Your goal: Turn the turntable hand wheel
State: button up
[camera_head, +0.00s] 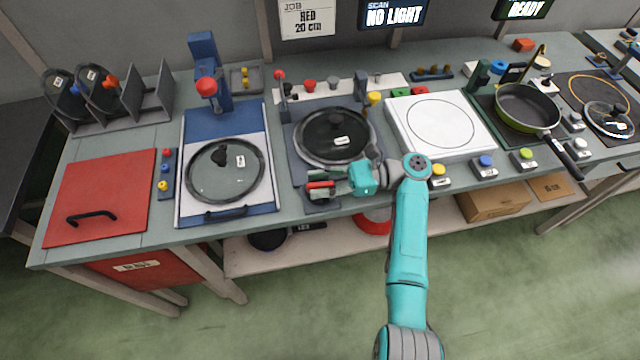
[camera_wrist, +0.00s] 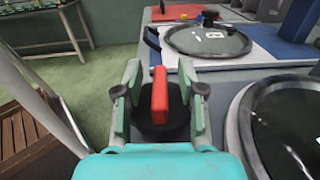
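The turntable (camera_head: 375,157) stands mid-bench and carries a dark round pan with a glass lid (camera_head: 335,138); its edge shows at the right of the wrist view (camera_wrist: 240,120). At its front edge is a red upright grip (camera_wrist: 160,95) above a dark round base (camera_wrist: 165,128), which looks like the hand wheel. The red grip also shows in the head view (camera_head: 320,184). My gripper (camera_head: 322,187) reaches in from the right, its fingers (camera_wrist: 160,82) on either side of the red grip. Gaps show between grip and fingers, so they are open. The lower wheel is partly hidden.
Right is a white plate (camera_head: 440,122) and a green frying pan (camera_head: 527,107). A red lever (camera_head: 281,76) stands behind the turntable. Open floor lies in front of the bench.

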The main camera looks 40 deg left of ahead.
aim_at(320, 184)
notch_tip(320, 184, up, 9)
jog(key=shift+r, duration=0.1)
dwell(0.3)
